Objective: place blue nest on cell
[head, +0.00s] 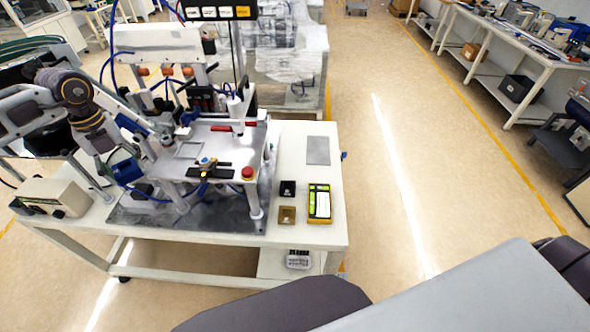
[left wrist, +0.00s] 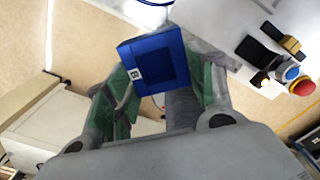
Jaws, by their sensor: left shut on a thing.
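The blue nest (left wrist: 140,57) is a square blue block with a recessed square face and a small "B" label. My left gripper (left wrist: 160,85) is shut on it, with green pads on both sides. In the head view the blue nest (head: 128,172) shows small at the end of my left arm, beside the left edge of the cell. The cell (head: 225,150) is a raised grey metal plate on legs with a square outline at its left. The nest appears held in the air, apart from the plate. My right gripper is out of view.
A red button (head: 248,173) and a dark clamp-like part (head: 208,172) sit on the plate's front. A black block (head: 288,188), a brown block (head: 287,214) and a yellow-edged device (head: 319,203) lie on the white table (head: 330,235). A beige box (head: 55,197) stands at left.

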